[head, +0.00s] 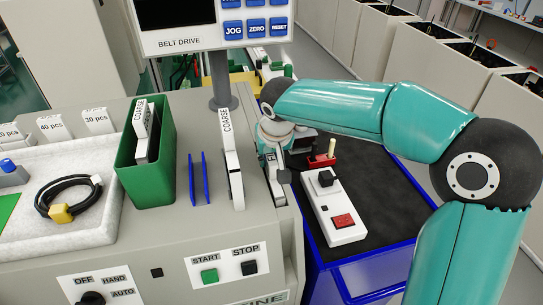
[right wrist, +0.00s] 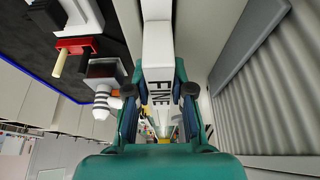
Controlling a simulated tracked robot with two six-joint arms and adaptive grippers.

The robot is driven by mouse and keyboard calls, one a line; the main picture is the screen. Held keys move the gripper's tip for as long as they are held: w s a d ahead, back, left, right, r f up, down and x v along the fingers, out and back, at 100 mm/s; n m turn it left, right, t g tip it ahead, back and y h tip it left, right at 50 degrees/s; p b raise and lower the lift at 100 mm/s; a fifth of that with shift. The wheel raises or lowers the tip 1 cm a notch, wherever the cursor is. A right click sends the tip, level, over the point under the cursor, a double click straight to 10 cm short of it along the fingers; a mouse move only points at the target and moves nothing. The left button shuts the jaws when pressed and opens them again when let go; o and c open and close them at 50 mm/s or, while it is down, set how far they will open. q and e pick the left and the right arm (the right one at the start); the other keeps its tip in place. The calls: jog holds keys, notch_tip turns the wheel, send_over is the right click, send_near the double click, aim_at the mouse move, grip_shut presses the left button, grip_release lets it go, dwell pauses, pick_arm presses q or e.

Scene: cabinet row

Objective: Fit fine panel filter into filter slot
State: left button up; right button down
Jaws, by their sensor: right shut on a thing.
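My right gripper (head: 277,165) is at the right edge of the grey machine top. In the right wrist view its two fingers (right wrist: 160,105) are shut on the fine panel filter (right wrist: 158,45), a white panel with dark lettering that reads like FINE. In the head view the filter is mostly hidden by the gripper. Two thin blue upright guides (head: 198,180), which look like the filter slot, stand on the machine top left of the gripper, with nothing visible between them. A white panel marked COARSE (head: 234,170) stands upright between the guides and my gripper. My left gripper is not in view.
A green bin (head: 152,185) holding panels, one marked COARSE, stands left of the guides. A grey post (head: 221,85) carries the control screen behind. START and STOP buttons (head: 228,268) are on the front. A dark-topped cart (head: 385,205) with a white switch box (head: 333,207) stands right.

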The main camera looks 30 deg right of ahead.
jog(key=c, duration=1)
grip_release()
jog(key=shift+r, duration=0.2)
jog(key=v, duration=1.1)
jog(key=shift+s+a+r, duration=0.1)
jog(key=shift+s+r, duration=0.15)
jog(key=shift+r, duration=0.05)
jog(key=shift+r+p, duration=0.1)
jog(key=shift+p, duration=0.25)
